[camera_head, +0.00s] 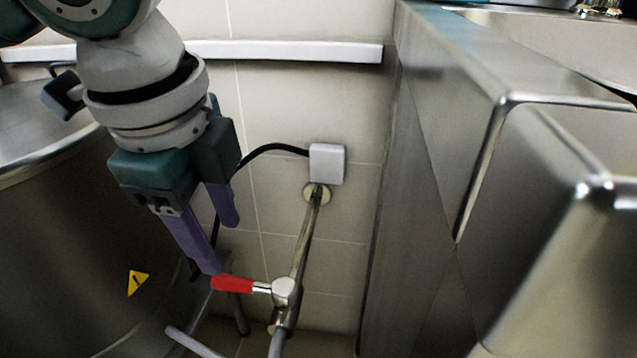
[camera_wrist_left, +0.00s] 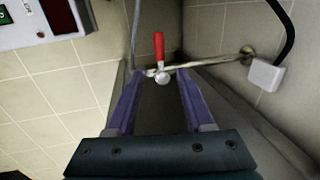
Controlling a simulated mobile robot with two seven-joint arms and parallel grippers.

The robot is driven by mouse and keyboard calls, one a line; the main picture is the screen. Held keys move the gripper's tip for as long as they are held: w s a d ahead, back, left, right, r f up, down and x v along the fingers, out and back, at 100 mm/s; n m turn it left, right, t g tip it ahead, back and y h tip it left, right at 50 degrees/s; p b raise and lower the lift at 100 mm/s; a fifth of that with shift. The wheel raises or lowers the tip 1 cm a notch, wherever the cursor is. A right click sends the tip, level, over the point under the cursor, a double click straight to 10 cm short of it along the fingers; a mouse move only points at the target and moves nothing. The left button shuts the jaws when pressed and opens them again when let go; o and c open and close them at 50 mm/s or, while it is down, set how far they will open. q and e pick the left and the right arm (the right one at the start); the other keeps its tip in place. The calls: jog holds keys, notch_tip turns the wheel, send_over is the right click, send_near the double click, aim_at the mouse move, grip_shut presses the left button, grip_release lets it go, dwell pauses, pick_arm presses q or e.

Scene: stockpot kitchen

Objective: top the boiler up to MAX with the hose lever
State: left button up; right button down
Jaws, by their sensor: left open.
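The hose lever (camera_head: 233,284) has a red handle and sits on a metal valve (camera_head: 286,292) at the lower end of a pipe coming from the wall. In the head view its handle points left. My left gripper (camera_head: 222,248) is open, with purple fingers just above and left of the valve; one fingertip appears close to the red handle's end. In the left wrist view the red lever (camera_wrist_left: 159,46) stands beyond and between the two open fingers (camera_wrist_left: 157,85), apart from them. The large steel boiler (camera_head: 75,255) is at the left, partly behind my arm. Its water level is not visible. My right gripper is not in view.
A white wall box (camera_head: 327,164) with a black cable is above the pipe (camera_head: 306,235). A steel counter (camera_head: 430,130) closes off the right side. A white rail (camera_head: 285,51) runs along the tiled wall. A control panel (camera_wrist_left: 40,20) shows in the left wrist view.

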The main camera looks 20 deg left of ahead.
aim_at(242, 282)
pick_arm(q)
jog(key=f+b, duration=0.1)
jog(key=f, duration=0.2)
jog(key=w+f+b, duration=0.1)
jog(key=f+b, duration=0.1)
jog(key=f, duration=0.1)
jog(key=f+b, duration=0.2)
jog(key=f, duration=0.1)
jog(key=shift+w+a+f, duration=0.2)
jog(key=shift+w, duration=0.2)
grip_shut()
dwell(0.9)
